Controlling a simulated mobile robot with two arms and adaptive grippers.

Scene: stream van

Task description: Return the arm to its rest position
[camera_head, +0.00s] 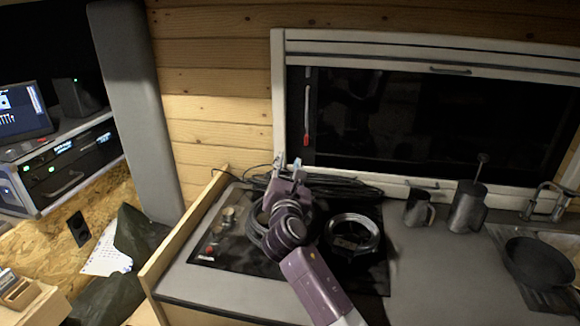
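My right arm (312,284), purple, reaches up from the bottom over the dark cooktop panel. My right gripper (289,162) is at its end, near the coiled black cables at the back of the counter. Its pale fingertips look apart, with nothing seen between them. My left gripper is not in view.
A metal jug (418,208), a French press (467,207), a tap (546,203) and a pan (538,262) stand to the right. A wooden edge board (180,238) bounds the counter's left. The grey counter (440,275) is clear at front right.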

